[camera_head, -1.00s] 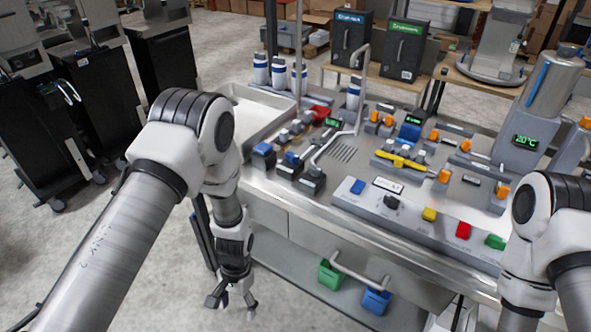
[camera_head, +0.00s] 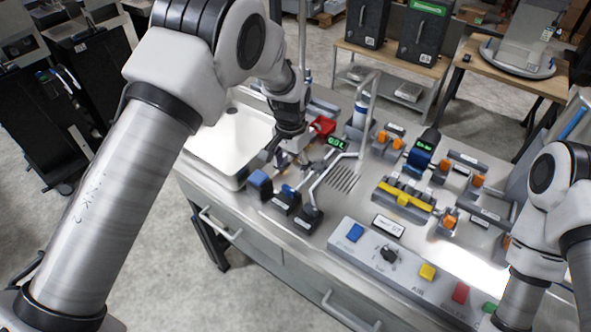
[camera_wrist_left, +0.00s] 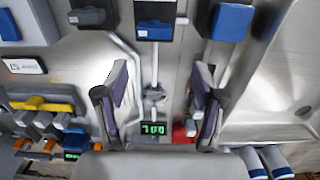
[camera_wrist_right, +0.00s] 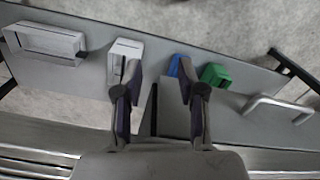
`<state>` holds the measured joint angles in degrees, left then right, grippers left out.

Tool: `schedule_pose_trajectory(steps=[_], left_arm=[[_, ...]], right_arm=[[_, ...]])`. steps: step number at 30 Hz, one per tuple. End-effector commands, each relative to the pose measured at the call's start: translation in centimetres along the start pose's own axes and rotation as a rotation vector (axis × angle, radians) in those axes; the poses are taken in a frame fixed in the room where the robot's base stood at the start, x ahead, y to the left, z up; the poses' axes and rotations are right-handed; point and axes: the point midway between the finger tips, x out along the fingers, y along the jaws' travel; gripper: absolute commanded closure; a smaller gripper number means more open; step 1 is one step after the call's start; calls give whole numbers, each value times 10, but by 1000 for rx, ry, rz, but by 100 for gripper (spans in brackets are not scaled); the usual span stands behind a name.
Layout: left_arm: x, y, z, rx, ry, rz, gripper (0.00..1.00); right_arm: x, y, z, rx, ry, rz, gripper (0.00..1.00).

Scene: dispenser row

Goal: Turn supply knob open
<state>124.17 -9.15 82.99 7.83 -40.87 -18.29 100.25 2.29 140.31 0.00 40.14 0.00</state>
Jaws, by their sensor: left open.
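My left gripper (camera_head: 287,158) is over the back left of the bench, pointing down, open and empty. In the left wrist view its fingers (camera_wrist_left: 160,84) are spread on either side of a small grey knob-like fitting (camera_wrist_left: 154,95) on a thin pipe, with no visible contact. A green display (camera_wrist_left: 153,128) lies close to that fitting. A dark rotary knob (camera_head: 388,255) sits on the front control strip. No readable label shows which knob is the supply one. My right gripper (camera_wrist_right: 155,82) is open and empty in the right wrist view, beside the bench front.
A red part (camera_head: 322,126) stands close to the left gripper. A bent pipe (camera_head: 335,170) and blue and black blocks (camera_head: 260,183) are nearby. A sink (camera_head: 205,155) lies left. Yellow-handled (camera_head: 405,197) and orange-knobbed fittings crowd the right.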

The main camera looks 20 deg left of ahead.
Motion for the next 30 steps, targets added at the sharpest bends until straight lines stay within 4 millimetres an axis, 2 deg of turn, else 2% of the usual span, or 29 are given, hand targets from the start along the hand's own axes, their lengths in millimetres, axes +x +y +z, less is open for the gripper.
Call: schedule_pose_trajectory(steps=[3, 9, 13, 19, 24, 30], left_arm=[[19, 0, 1, 0, -6, 2, 31], [57, 0, -1, -1, -6, 2, 31], [68, 0, -1, 0, -5, 2, 31], [69, -1, -1, 0, -4, 1, 31], [69, 0, -1, 0, -4, 1, 91], [69, 0, 0, 0, -5, 2, 91]], right_arm=[[-13, 0, 1, 0, -3, 0, 60], [-25, 0, 1, 0, -2, 0, 60], [-26, 0, 0, 0, -1, 0, 60], [-25, 0, 0, 0, -1, 0, 60], [-25, 0, 1, 0, -2, 0, 60], [-25, 0, 0, 0, -1, 0, 60]])
